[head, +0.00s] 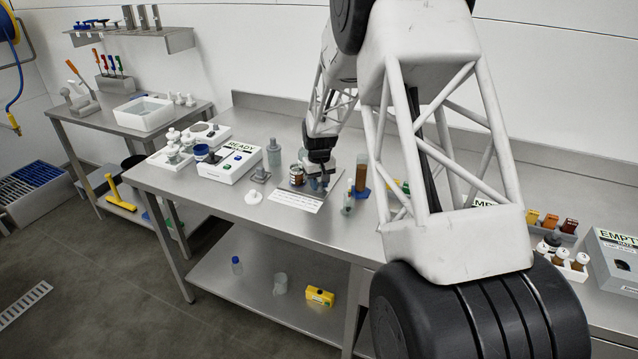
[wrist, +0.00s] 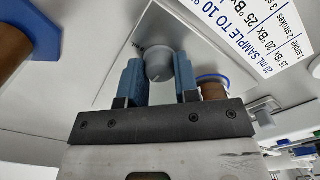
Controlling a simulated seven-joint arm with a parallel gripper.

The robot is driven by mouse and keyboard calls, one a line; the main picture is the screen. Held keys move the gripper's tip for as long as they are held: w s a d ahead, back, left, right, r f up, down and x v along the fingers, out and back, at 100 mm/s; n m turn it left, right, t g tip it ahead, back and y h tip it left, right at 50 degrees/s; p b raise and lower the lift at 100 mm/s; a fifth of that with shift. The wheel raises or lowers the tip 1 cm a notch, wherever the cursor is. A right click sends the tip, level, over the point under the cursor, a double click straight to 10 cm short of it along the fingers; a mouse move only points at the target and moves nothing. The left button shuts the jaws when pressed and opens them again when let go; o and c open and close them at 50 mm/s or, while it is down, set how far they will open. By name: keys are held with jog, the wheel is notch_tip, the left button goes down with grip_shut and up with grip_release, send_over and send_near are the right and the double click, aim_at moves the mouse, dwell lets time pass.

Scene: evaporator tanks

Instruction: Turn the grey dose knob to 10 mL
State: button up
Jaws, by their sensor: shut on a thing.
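The grey dose knob (wrist: 158,62) shows in the wrist view at top centre, on a pale plate (wrist: 112,45). In the head view my gripper (head: 318,182) reaches down to the steel bench behind a white printed card (head: 297,201). The knob is hidden there by my gripper. The card also shows in the wrist view (wrist: 262,40), with sample and stroke text.
A brown jar (head: 296,175) stands close left of my gripper. A brown tube on a blue base (head: 361,187) and a small bottle (head: 347,200) stand close right. A READY box (head: 230,163) and a grey bottle (head: 274,153) are farther left. The bench's front strip is mostly clear.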

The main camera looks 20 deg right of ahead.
aim_at(319, 184)
dwell(0.3)
jog(key=o, duration=0.9)
jog(key=shift+o, duration=0.2)
jog(key=shift+r, duration=0.1)
notch_tip(319, 184, up, 7)
jog(key=shift+r, duration=0.35)
